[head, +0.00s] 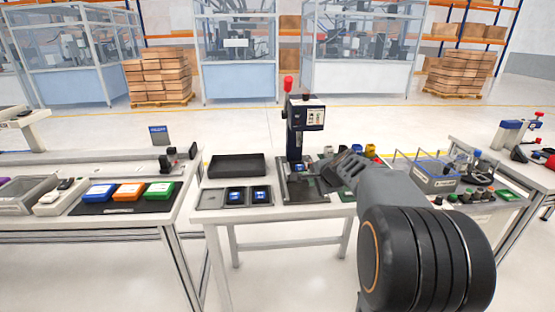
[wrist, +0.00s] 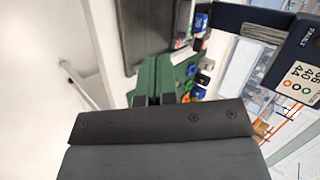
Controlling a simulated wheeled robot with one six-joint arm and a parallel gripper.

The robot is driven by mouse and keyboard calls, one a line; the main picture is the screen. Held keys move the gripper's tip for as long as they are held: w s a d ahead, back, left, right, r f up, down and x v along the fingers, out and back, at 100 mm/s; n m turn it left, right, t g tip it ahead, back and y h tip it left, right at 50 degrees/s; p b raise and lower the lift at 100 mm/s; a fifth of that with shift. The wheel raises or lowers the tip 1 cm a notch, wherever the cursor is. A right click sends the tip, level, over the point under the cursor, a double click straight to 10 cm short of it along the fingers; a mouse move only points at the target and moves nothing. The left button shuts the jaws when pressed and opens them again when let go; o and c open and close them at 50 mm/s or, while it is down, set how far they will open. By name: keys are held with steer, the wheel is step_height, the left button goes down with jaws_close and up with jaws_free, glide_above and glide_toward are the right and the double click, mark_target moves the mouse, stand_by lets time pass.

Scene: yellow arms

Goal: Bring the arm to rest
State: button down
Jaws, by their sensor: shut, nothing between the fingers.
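My gripper (head: 324,181) is at the end of my dark grey arm, which reaches in from the lower right over the middle table (head: 222,223). It is shut and empty, close to the foot of a dark press-like station (head: 296,140) with a red-topped lever. In the wrist view my gripper (wrist: 160,72) points up the picture, with the station's labelled head (wrist: 292,80) at the right. My arm hides part of the table's right side. I cannot tell whether the gripper touches the station.
A black tray (head: 237,166) and dark plates with blue pieces (head: 248,196) lie left of the station. Blue, orange (head: 129,191) and green boxes stand on the left table. A clear-sided bin (head: 434,175) is right of my arm. Open floor lies behind the tables.

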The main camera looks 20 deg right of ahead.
steer(key=s+a+f+n+g+p, duration=0.1)
steer(key=s+a+f+n+g, duration=0.25)
steer(key=s+n, duration=0.3)
steer(key=s+a+r+n+p, duration=0.2)
steer(key=s+a+n+p, duration=0.1)
steer(key=s, duration=0.3)
steer(key=s+a+r+n+g+p, duration=0.1)
steer(key=s+a+r+n+p, duration=0.2)
steer(key=s, duration=0.3)
steer(key=s+a+r+n+g+h+p, duration=0.1)
steer(key=s+a+r+n+p, duration=0.1)
steer(key=s+a+n+p, duration=0.1)
steer(key=s+a+n, duration=0.1)
steer(key=s+a, duration=0.1)
steer(key=s, duration=0.1)
steer(key=shift+s+r+p, duration=0.2)
steer(key=shift+p, duration=0.15)
steer(key=shift+a+g, duration=0.1)
steer(key=shift+g, duration=0.15)
